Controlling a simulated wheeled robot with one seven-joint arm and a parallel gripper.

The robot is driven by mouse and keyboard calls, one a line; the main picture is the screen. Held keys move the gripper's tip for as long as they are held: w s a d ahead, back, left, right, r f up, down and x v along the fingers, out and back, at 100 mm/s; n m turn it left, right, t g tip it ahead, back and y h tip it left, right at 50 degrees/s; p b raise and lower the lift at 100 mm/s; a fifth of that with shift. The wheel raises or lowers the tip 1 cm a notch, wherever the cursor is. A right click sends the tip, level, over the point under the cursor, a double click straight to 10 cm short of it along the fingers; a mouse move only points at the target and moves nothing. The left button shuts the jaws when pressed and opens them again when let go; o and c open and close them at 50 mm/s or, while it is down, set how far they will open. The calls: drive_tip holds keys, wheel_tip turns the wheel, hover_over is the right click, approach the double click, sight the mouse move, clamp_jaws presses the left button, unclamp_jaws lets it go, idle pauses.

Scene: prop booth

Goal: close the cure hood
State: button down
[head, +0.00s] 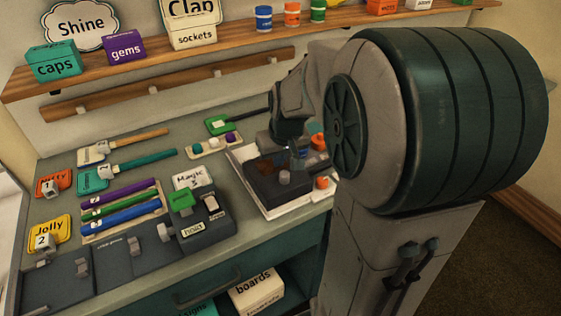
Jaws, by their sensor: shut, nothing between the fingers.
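A dark grey box (262,190) with a light round knob (285,177) stands on a white tray (239,160) in the middle of the bench. It looks like the cure hood, but its lid is not clear in the head view, and a brown patch shows on its top. My gripper (297,155) is small in the picture, shut and empty, at the back right of the box. I cannot tell whether it touches the box. My arm hides the area to the right and behind it.
Left of the tray stand a dark unit (206,238) with a green block (180,200) and a white switch, a Magic card (193,178), and a rack of coloured markers (120,199). Brushes lie behind. An orange piece (321,183) sits at the tray's right. A shelf (150,66) runs along the wall.

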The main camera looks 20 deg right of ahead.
drive_tip(key=shift+w+r, duration=0.35)
drive_tip(key=shift+r, duration=0.3)
drive_tip(key=shift+w+r, duration=0.35)
drive_tip(key=shift+r, duration=0.25)
drive_tip(key=s+v, duration=0.1)
drive_tip(key=v, duration=0.7)
drive_tip(key=s+a+f, duration=0.3)
drive_tip(key=s+f, duration=0.1)
drive_tip(key=s, duration=0.3)
drive_tip(key=s+a+f+g, duration=0.1)
drive_tip(key=s+a+f, duration=0.3)
drive_tip(key=s, duration=0.2)
drive_tip(key=shift+s, duration=0.4)
